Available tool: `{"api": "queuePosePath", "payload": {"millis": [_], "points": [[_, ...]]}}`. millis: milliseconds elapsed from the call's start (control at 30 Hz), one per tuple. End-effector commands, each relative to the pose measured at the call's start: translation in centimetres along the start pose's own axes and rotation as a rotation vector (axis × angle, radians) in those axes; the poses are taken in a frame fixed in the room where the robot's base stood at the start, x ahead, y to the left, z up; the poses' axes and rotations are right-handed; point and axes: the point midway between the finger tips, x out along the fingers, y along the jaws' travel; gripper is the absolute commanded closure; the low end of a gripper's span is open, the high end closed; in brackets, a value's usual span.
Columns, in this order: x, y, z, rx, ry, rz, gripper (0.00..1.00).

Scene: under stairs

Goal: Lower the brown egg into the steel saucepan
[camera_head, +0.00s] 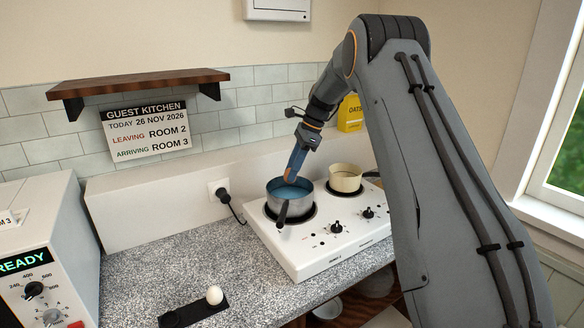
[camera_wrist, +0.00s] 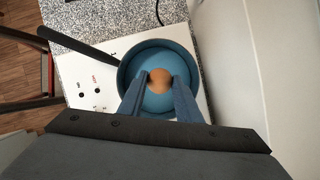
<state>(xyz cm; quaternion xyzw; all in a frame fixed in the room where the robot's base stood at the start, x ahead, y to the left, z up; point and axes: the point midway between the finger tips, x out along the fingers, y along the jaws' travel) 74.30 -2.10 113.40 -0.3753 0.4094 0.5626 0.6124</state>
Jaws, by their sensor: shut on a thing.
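The steel saucepan (camera_head: 288,212) sits on the left burner of the white hob, its dark handle pointing toward the front. Its inside looks blue. In the wrist view the saucepan (camera_wrist: 124,88) is seen from above. My gripper (camera_head: 290,180) points down at the pan opening, its fingertips at about rim level or just inside. In the wrist view my gripper (camera_wrist: 160,82) is shut on the brown egg (camera_wrist: 160,84), which lies between the fingertips over the middle of the pan.
A cream pan (camera_head: 345,178) stands on the right burner. A white egg (camera_head: 214,295) rests on a dark holder (camera_head: 195,310) on the speckled worktop. A yellow carton (camera_head: 350,114) stands behind the hob. A plug and cable (camera_head: 223,196) are on the wall ledge left of the saucepan.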

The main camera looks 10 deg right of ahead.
Motion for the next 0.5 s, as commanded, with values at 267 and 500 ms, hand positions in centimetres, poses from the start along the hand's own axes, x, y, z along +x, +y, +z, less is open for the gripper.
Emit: {"api": "queuePosePath", "payload": {"millis": [267,500], "points": [[1.2,-0.1,-0.5,0.000,0.000,-0.001,0.91],[2.2,0.0,-0.9,0.000,0.000,0.000,0.91]]}}
